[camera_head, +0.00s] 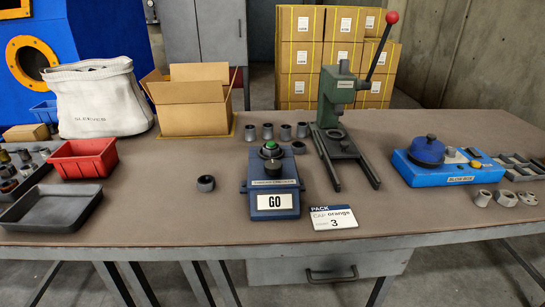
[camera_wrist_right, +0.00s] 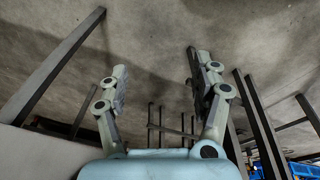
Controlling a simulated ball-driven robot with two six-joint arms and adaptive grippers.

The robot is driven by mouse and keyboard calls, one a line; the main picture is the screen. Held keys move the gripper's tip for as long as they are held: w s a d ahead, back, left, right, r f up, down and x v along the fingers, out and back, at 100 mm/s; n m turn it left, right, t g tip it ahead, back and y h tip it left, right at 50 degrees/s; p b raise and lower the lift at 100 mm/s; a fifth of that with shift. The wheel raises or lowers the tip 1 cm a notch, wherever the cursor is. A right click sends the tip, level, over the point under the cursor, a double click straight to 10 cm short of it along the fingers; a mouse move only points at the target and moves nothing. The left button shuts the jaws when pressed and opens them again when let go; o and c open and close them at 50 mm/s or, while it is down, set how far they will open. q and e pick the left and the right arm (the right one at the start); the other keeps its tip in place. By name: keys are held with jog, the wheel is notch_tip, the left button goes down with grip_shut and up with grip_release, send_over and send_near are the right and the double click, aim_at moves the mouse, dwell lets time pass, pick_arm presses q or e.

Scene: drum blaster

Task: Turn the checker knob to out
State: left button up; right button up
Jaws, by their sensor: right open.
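The checker (camera_head: 271,183) is a blue device on the table, in the middle of the head view. Its front carries a white "GO" plate (camera_head: 275,202) and a label strip above that. My right gripper (camera_wrist_right: 158,64) shows only in the right wrist view. Its two fingers are spread apart with nothing between them, over grey floor and dark metal legs. The checker is not in the wrist view. My left gripper is in neither view.
A green press (camera_head: 335,97) with a red-tipped lever stands right of the checker. A card (camera_head: 333,218) lies at its front right. A blue box (camera_head: 440,174) is further right, a black tray (camera_head: 50,207) far left.

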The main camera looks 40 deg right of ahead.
jog(key=w+r+m+p, duration=0.1)
jog(key=w+r, duration=1)
notch_tip(320, 180, up, 31)
jog(key=m+t+h+p, duration=0.1)
jog(key=m+h+p, duration=0.15)
jog(key=m, duration=0.55)
send_over(273, 164)
jog(key=s+a, duration=0.3)
jog(key=x, duration=0.3)
jog(key=b+x, duration=0.1)
jog(key=x, duration=0.6)
jog(key=shift+w+a+f, duration=0.15)
jog(key=shift+w+a, duration=0.05)
jog(key=shift+w, duration=0.05)
jog(key=c, duration=1.1)
jog(key=shift+c, duration=0.2)
